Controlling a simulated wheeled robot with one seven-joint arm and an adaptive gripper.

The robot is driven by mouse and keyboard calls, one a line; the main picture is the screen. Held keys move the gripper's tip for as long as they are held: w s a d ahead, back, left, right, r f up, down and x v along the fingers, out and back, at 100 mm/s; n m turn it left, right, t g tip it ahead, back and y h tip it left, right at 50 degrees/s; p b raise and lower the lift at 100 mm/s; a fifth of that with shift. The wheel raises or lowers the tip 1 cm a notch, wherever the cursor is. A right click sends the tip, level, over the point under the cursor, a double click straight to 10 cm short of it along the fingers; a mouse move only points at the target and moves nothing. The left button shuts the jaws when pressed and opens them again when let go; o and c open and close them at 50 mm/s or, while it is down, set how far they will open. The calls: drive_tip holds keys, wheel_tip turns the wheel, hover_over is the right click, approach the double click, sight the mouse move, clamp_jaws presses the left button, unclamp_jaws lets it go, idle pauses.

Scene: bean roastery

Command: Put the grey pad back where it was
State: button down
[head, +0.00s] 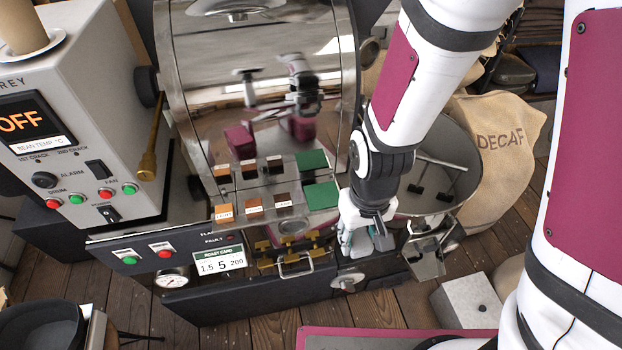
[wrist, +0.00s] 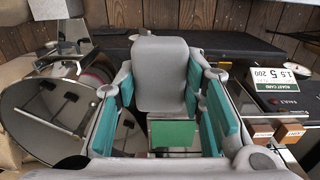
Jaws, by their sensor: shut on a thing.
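My gripper (head: 364,238) hangs just right of the roaster's front shelf in the head view. In the wrist view my gripper (wrist: 160,82) has its teal-padded fingers closed on the two sides of the grey pad (wrist: 160,72). The pad is a smooth, rounded grey block held between the fingertips. In the head view it is mostly hidden by the fingers. A green square (head: 321,195) lies on the shelf, left of my gripper. I cannot tell how far the pad is from any surface.
Small brown chips (head: 253,205) sit on the shelf beside the green square. A roast card (head: 220,262) stands on the front panel. The round cooling tray (head: 455,150) is right of my gripper, with a decaf sack (head: 505,140) behind. A grey box (head: 465,308) stands lower right.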

hover_over(323, 196)
drive_tip(key=shift+s+d+f+p, duration=0.1)
drive_tip(key=shift+s+f+p, duration=0.2)
drive_tip(key=shift+f, duration=0.4)
drive_tip(key=shift+w+f, duration=0.2)
drive_tip(key=shift+w, duration=0.15)
drive_tip(key=shift+f+p, duration=0.3)
drive_tip(key=shift+f, duration=1.25)
drive_tip(key=c, duration=1.1)
unclamp_jaws()
drive_tip(key=shift+f, duration=0.1)
drive_tip(key=shift+o, duration=0.2)
wheel_tip(323, 196, up, 12)
drive_tip(key=shift+r+b, duration=0.2)
drive_tip(key=shift+b, duration=0.15)
